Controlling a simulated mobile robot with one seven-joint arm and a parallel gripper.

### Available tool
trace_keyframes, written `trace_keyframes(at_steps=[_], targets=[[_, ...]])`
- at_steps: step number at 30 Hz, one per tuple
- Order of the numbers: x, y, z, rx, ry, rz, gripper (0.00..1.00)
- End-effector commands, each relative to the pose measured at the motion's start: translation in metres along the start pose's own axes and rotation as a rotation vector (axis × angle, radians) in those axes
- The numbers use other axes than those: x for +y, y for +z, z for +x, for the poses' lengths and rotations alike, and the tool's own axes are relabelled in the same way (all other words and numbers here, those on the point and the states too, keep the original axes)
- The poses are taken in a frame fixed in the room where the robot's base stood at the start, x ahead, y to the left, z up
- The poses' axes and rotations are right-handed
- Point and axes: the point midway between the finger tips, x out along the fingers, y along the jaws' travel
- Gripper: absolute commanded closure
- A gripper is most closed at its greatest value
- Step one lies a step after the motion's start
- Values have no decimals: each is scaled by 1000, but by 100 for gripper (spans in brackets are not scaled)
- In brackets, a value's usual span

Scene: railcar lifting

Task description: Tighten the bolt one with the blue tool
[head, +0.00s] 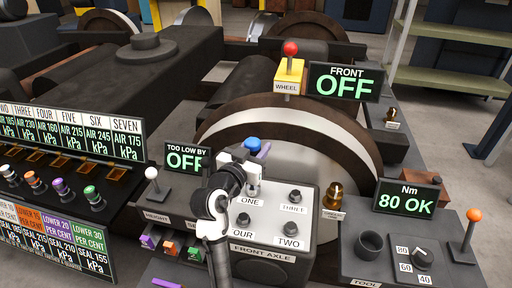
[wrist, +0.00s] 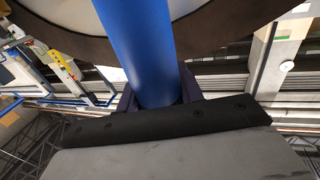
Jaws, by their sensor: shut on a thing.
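My gripper (head: 262,151) is over the upper left of the front axle plate (head: 269,246), in the head view. It is shut on the blue tool (head: 253,144), whose blue end shows above my wrist. In the wrist view the blue shaft (wrist: 140,50) stands between the dark purple fingers. Bolt one is just above the label ONE (head: 250,202). My wrist hides most of it, and I cannot tell whether the tool's lower end touches it. Bolts three (head: 295,196), two (head: 291,228) and four (head: 243,219) show on the plate. The Nm display (head: 406,202) reads 80 OK.
The empty tool holder (head: 370,243) stands at right, beside a torque knob (head: 422,258) marked 80, 60 and 40. An orange-topped lever (head: 468,236) and a brass fitting (head: 335,194) stand nearby. The wheel (head: 290,130) rises behind the plate. The FRONT display (head: 345,82) reads OFF.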

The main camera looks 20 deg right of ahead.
Motion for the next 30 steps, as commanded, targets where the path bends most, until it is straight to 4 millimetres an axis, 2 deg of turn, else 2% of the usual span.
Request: trace_keyframes(at_steps=[30], targets=[[0,-60,0,3,0,2,95]])
